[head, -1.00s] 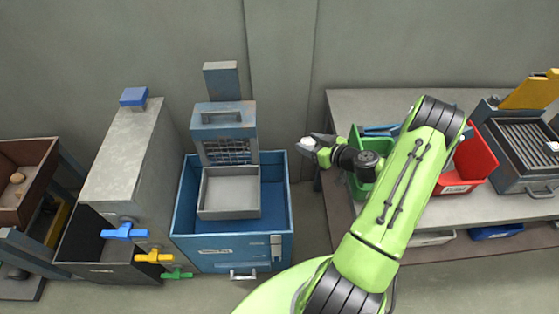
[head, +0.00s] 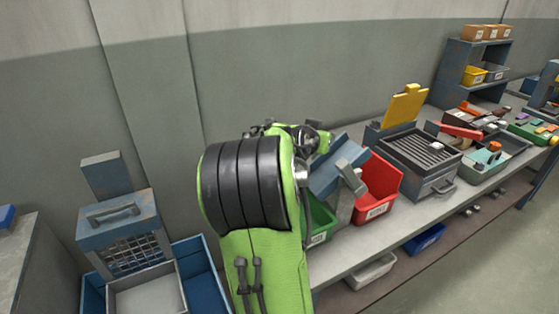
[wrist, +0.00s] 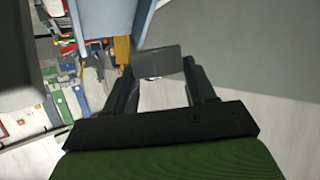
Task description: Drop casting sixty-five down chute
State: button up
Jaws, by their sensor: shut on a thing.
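My gripper (wrist: 158,76) is shut on a small pale casting, seen as a white piece in its tips in the earlier head view. In the wrist view a dark grey square and a pale patch show between the fingers; I cannot clearly tell the casting's outline there. In the head view my own arm hides most of the gripper and the casting. A tilted blue box-like piece (head: 333,172), perhaps the chute, stands behind the arm, between the green bin (head: 319,222) and the red bin (head: 380,188). No number is readable on anything.
Trays of tools lie farther right. A blue hooded unit (head: 118,220) stands at the left. The bench front edge (head: 400,243) is clear.

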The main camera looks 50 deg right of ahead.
jog(key=shift+s+d+r+m+g, duration=0.15)
jog(key=shift+s+m+g, duration=0.3)
jog(key=shift+s, duration=0.2)
notch_tip(320, 180, down, 9)
jog(key=b, duration=0.6)
jog(key=shift+r, duration=0.1)
jog(key=o, duration=1.2)
jog(key=shift+r, duration=0.1)
jog(key=shift+c, duration=0.2)
jog(key=p+v, duration=0.2)
jog(key=v, duration=1.3)
jog(key=shift+a+p, duration=0.35)
jog(key=shift+r, duration=0.1)
